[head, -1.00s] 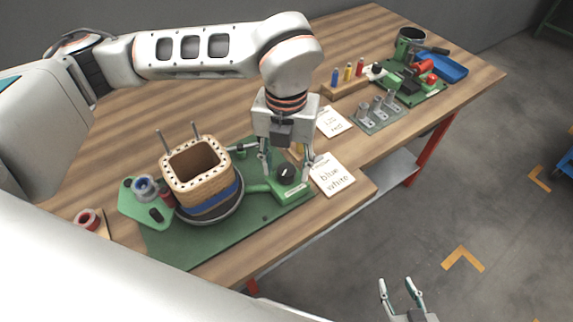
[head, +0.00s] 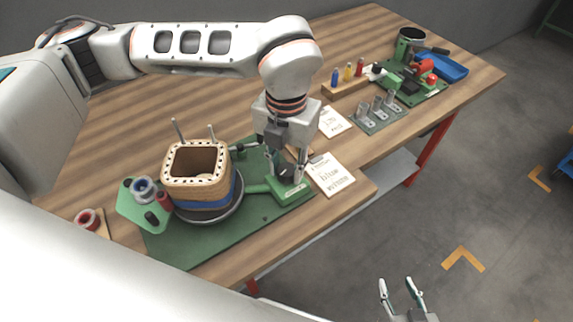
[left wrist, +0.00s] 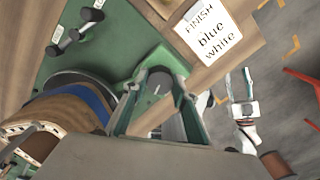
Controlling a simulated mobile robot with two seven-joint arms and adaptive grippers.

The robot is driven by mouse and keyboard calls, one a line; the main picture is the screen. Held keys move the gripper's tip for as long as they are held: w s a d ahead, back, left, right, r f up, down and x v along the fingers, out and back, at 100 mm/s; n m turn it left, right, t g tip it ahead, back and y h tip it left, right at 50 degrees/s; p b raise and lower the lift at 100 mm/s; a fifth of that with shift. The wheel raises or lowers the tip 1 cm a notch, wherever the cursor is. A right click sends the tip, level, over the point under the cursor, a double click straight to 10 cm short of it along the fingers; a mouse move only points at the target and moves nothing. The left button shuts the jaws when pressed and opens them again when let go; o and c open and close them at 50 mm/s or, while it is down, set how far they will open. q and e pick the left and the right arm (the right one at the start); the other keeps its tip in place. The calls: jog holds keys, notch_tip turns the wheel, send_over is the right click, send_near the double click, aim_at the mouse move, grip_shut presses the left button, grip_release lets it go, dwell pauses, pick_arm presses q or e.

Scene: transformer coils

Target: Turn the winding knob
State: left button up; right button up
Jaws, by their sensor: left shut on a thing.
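The winding knob is a small dark knob (head: 285,170) on a green block (head: 292,190) at the right end of the green winding base (head: 195,248). My left gripper (head: 283,160) points down over the block and is shut on the knob, which its fingers largely hide in the head view. In the left wrist view the two fingers (left wrist: 160,95) are on either side of the knob. The coil former (head: 190,182), with a holed rim and two metal posts, stands on the turntable left of the knob. My right gripper (head: 402,290) is open and empty, beyond the table's front edge.
A card reading "blue white" (head: 330,175) lies right of the knob block, close to the gripper. Another card (head: 333,122) lies behind it. Metal terminals (head: 378,112), colored spools and a blue tray (head: 452,68) are farther right. A red spool (head: 88,220) lies at left.

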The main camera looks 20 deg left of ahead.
aim_at(287, 170)
pick_arm(q)
jog(key=o, duration=1.1)
jog(key=shift+r, duration=0.15)
notch_tip(287, 170, up, 12)
jog(key=shift+f, duration=0.1)
